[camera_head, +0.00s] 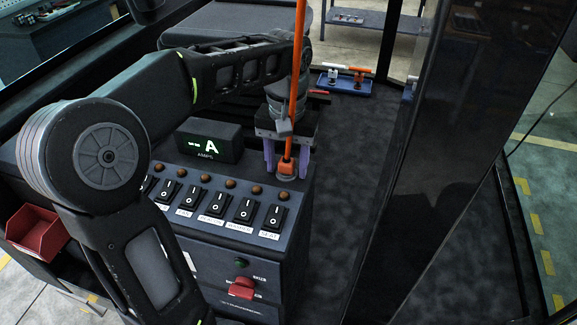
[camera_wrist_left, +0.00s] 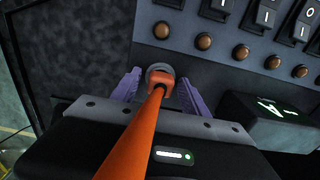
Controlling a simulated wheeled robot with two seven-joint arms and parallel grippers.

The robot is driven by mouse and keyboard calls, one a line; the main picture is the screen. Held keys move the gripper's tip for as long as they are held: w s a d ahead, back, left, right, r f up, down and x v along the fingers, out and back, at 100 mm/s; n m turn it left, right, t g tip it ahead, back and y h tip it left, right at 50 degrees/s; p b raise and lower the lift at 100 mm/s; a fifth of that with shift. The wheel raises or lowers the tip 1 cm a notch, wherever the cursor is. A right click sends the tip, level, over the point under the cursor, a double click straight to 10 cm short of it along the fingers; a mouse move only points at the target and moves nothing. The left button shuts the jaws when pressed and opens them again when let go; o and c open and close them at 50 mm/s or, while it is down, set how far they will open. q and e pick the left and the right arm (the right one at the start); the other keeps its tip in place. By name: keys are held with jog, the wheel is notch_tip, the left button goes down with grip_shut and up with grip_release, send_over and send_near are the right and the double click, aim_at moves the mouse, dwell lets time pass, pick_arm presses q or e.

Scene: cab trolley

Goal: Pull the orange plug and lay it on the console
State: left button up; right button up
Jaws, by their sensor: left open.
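The orange plug (camera_head: 286,164) stands upright at the console's (camera_head: 306,186) far right corner, its orange cable (camera_head: 297,60) running up out of view. In the left wrist view the plug (camera_wrist_left: 161,80) sits in a round grey socket (camera_wrist_left: 158,69). My left gripper (camera_head: 285,170) points down at the console with its purple fingers open on either side of the plug. In the left wrist view the fingers of the gripper (camera_wrist_left: 160,88) straddle the plug with visible gaps, and the cable passes close before the camera. My right gripper is out of view.
A display box reading AMPS (camera_head: 209,141) stands on the console beside my gripper. A row of rocker switches (camera_head: 216,204) and brown round knobs fills the near top. A red bin (camera_head: 38,232) hangs at left. A blue tray (camera_head: 344,85) lies beyond on the floor.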

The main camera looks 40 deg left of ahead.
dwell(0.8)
pick_arm(q)
grip_shut()
dwell(0.5)
jog(key=shift+o, duration=2.2)
grip_release()
